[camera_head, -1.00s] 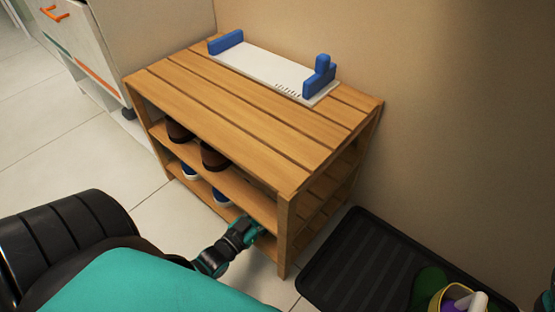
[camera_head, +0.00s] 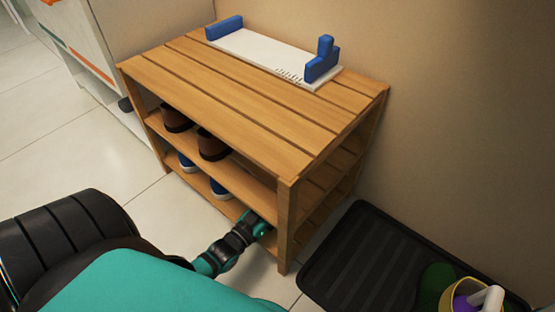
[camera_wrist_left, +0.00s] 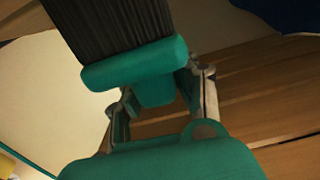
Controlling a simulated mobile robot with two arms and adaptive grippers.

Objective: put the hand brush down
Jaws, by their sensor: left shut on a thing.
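The hand brush has a teal body (camera_wrist_left: 135,65) and dark bristles (camera_wrist_left: 112,22) in the left wrist view. My left gripper (camera_wrist_left: 160,100) is shut on it. In the head view, my left gripper (camera_head: 262,227) is at the lower level of the wooden shoe rack (camera_head: 230,105), just left of its front right post. The brush itself is hidden there behind the rack's boards. Wooden slats fill the right side of the left wrist view; I cannot tell whether the brush touches them. My right gripper is not in view.
Brown shoes (camera_head: 211,146) stand on the middle shelf, blue and white shoes (camera_head: 221,188) below. A white board with blue ends (camera_head: 255,57) lies on top. A black tray (camera_head: 350,255) with a yellow container (camera_head: 452,292) lies to the right.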

